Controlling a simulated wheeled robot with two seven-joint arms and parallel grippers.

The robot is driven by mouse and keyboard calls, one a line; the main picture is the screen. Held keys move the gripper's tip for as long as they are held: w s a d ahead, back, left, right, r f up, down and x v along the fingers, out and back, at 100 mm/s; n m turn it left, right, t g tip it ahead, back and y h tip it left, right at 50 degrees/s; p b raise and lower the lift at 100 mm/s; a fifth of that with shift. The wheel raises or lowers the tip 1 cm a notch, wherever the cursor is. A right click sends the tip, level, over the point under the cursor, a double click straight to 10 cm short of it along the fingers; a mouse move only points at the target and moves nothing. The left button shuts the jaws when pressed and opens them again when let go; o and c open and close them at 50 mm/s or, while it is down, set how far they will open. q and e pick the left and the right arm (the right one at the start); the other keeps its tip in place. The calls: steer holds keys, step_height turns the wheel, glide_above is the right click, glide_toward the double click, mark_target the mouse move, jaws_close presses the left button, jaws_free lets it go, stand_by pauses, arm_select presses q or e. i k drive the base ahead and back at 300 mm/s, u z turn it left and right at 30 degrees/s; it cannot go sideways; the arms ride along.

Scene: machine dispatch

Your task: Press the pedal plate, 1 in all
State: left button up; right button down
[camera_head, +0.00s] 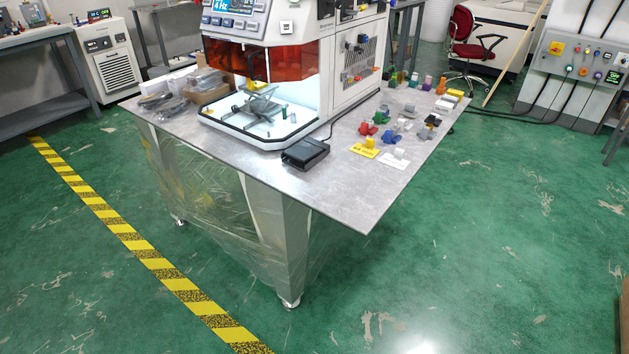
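The pedal plate (306,151) is a flat black pedal on the grey table top, near the table's front edge and in front of the machine. A black cable runs from it back along the machine's right side. The white machine (262,25) with an orange shield stands on the table behind it, and its lit tray (225,122) holds a grey fixture and small parts. Neither of my grippers is in view, and nothing touches the pedal.
The table (345,192) has several small coloured parts on its right, including a yellow piece (364,148) and a blue piece (391,136). Bagged items lie at its left. A red chair (470,50) stands behind. Green floor is clear in front, with a yellow-black stripe (140,247) at left.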

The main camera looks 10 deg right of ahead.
mark_target(303, 151)
steer(key=k, duration=0.4)
steer(key=u, duration=0.9)
steer(key=i, duration=2)
steer(key=z, duration=1.25)
steer(key=i, duration=0.3)
steer(key=z, duration=0.25)
